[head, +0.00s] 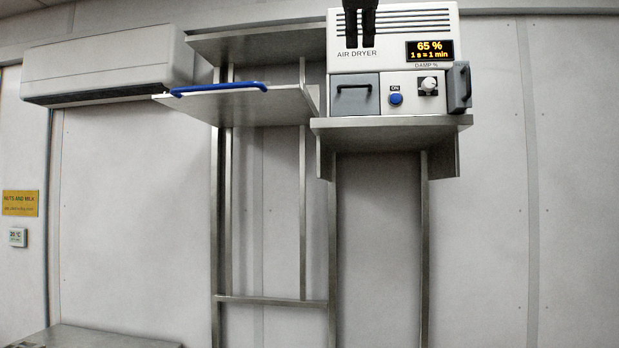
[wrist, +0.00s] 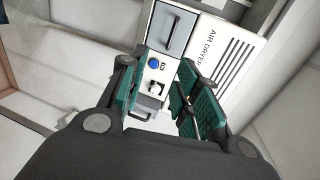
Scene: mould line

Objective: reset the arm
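My gripper (wrist: 158,90) shows in the wrist view with its two green-padded fingers spread apart and nothing between them. In the head view only dark finger parts of my gripper (head: 359,28) show at the top edge, in front of the air dryer. The air dryer (head: 390,62) is a white box with a display reading 65 %, a blue button, a knob and a grey drawer. In the wrist view the air dryer (wrist: 215,50) lies beyond the fingers, tilted in the picture, its button and knob seen between them.
The dryer stands on a metal shelf (head: 390,128). Left of it is a higher shelf panel (head: 250,108) with a blue handle (head: 218,87). A wall unit (head: 110,65) hangs at the upper left. A metal table (head: 90,337) shows at the lower left. The wall at right is bare.

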